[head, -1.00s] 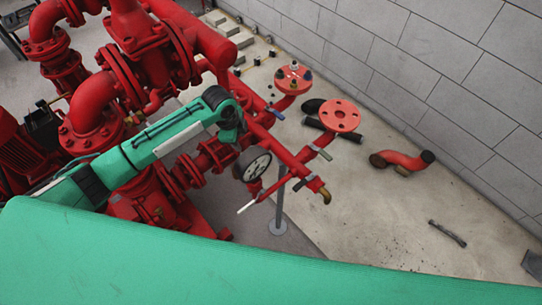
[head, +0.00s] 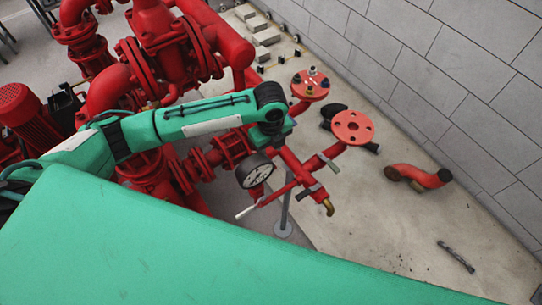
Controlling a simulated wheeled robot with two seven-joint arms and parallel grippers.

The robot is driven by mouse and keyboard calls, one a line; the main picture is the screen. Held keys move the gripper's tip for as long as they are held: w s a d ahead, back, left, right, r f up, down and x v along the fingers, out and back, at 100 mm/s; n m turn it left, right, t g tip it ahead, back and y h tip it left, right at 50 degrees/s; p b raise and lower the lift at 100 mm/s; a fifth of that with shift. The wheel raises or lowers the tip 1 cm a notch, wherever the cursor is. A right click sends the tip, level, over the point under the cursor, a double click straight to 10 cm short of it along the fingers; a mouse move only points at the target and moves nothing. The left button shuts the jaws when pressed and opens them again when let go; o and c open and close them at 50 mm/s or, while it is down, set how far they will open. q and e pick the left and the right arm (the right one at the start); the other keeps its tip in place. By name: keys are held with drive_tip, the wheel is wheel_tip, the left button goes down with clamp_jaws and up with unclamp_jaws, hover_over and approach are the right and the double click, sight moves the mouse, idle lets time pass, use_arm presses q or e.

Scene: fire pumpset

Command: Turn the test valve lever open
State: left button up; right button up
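A red test pipe (head: 291,163) runs out from the pumpset to a downturned brass outlet (head: 328,207). A small grey lever (head: 309,191) sits across it near the outlet. Another lever (head: 328,162) sits on the side branch toward a round red flange. A thin rod with a white tip (head: 245,212) sticks out below the pressure gauge (head: 255,170). I cannot tell which is the test valve lever. My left gripper (head: 275,135) is at the end of the green arm, above the pipe and apart from these levers. Its fingers are hidden by the wrist. My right gripper is out of view.
Red flanges (head: 353,127) and (head: 311,84) stand right of the pipe. A loose red elbow pipe (head: 418,176) and a dark bar (head: 456,257) lie on the concrete floor. A grey block wall (head: 440,70) bounds the right. Open floor lies between.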

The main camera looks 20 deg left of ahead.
use_arm(q)
drive_tip(key=shift+f+p, duration=0.45)
drive_tip(key=shift+f, duration=2.7)
drive_tip(key=shift+c, duration=0.2)
clamp_jaws()
